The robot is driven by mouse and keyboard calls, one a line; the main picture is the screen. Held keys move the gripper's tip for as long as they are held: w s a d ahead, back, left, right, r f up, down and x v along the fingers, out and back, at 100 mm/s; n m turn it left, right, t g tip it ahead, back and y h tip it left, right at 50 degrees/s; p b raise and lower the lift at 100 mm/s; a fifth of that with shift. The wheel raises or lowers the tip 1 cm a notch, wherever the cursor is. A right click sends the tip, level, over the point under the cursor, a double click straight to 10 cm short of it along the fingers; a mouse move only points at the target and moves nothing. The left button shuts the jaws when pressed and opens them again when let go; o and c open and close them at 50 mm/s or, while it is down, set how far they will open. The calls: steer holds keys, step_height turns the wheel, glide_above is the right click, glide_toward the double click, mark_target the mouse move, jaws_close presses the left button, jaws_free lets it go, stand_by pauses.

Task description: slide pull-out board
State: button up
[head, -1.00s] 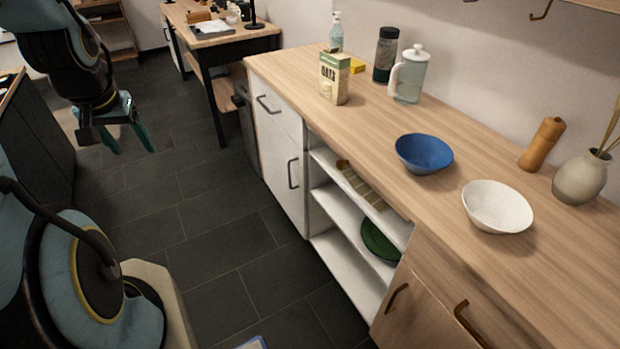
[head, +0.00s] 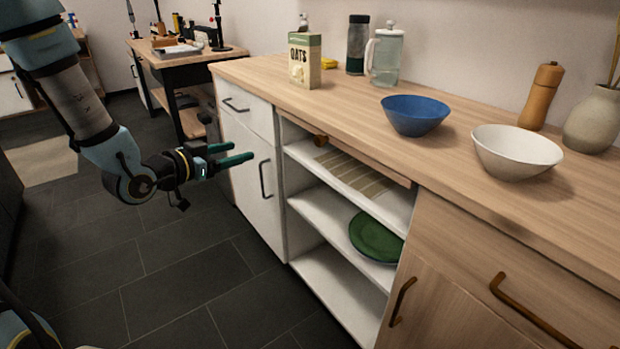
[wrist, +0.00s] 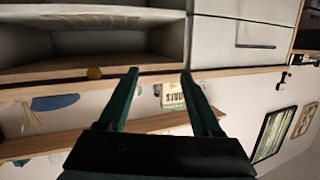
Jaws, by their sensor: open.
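The pull-out board shows as a thin wooden edge (head: 376,168) just under the countertop, above the open shelves. A small round wooden knob (head: 320,141) sits at its front. In the wrist view, which looks upside down, the knob (wrist: 95,73) lies left of my fingers, along the counter edge. My gripper (head: 251,156) is open and empty, its two green fingers apart and pointing toward the cabinet front. It is left of the knob in the head view, in front of the white door. In the wrist view my gripper (wrist: 159,72) has nothing between its fingertips. How far the board is out is hard to tell.
The counter (head: 455,165) holds an oats box (head: 304,60), a blue bowl (head: 414,115) and a white bowl (head: 516,152). The shelves below hold a striped mat (head: 355,174) and a green plate (head: 375,238). The floor (head: 185,275) before the cabinet is clear.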

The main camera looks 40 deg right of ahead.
mark_target(317, 141)
steer(key=s+d+f+m+g+h+b, duration=0.3)
steer(key=s+d+g+h+b, duration=0.25)
steer(key=s+h+b, duration=0.35)
steer(key=shift+y, duration=0.6)
steer(key=x, duration=0.3)
steer(key=p+x, duration=0.1)
steer(key=x, duration=0.2)
steer(key=p+x, duration=0.1)
steer(key=x, duration=0.2)
steer(key=shift+s+d+r, duration=0.15)
steer(key=shift+s+r, duration=0.05)
steer(key=shift+s, duration=0.1)
jaws_close()
